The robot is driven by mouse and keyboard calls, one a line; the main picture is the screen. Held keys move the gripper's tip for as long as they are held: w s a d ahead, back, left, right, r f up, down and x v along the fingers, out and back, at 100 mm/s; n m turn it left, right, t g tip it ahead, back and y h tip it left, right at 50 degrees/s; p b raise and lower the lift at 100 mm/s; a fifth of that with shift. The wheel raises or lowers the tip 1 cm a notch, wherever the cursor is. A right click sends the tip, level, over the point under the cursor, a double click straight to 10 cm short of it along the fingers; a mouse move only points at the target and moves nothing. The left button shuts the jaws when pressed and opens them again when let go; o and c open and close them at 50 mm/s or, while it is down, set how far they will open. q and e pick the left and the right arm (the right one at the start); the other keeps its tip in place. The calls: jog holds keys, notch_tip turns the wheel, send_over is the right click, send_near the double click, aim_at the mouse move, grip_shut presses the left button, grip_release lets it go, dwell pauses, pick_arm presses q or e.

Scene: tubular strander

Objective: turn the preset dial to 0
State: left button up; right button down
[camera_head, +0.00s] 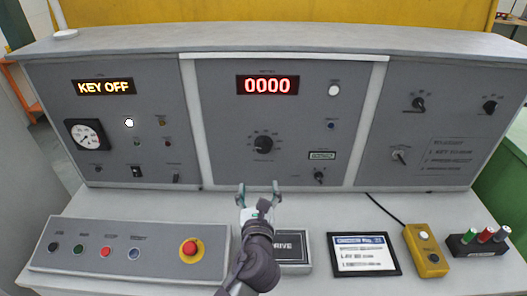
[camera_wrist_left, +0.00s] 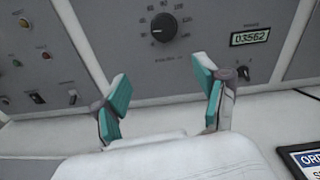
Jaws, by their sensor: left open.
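A round black dial (camera_head: 263,144) sits in the middle panel with a ring of small marks around it. It also shows in the left wrist view (camera_wrist_left: 164,27), where a pale mark lies toward its left side; the scale numbers and label are too small to read surely. My left gripper (camera_head: 259,190) is open and empty, below the dial and apart from it, at the panel's lower edge in the picture. Its two teal-padded fingers stand spread in the left wrist view (camera_wrist_left: 163,88). My right gripper is not in view.
A red display (camera_head: 267,85) reads 0000 above the dial. A counter (camera_wrist_left: 250,37) reads 03562, with a small black switch (camera_head: 319,177) below. A red stop button (camera_head: 190,248), a framed sign (camera_head: 364,254) and a yellow pendant (camera_head: 427,251) occupy the desk.

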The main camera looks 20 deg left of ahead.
aim_at(263, 150)
pick_arm(q)
jog(key=shift+m+t, duration=0.4)
jog(key=shift+m, duration=0.4)
jog(key=x, duration=0.4)
jog(key=p+x, duration=0.1)
jog(key=x, duration=0.4)
jog(key=d+r+x, duration=0.1)
jog(key=x, duration=0.4)
jog(key=shift+w+p, duration=0.2)
jog(key=shift+p, duration=0.2)
jog(key=c, duration=1.2)
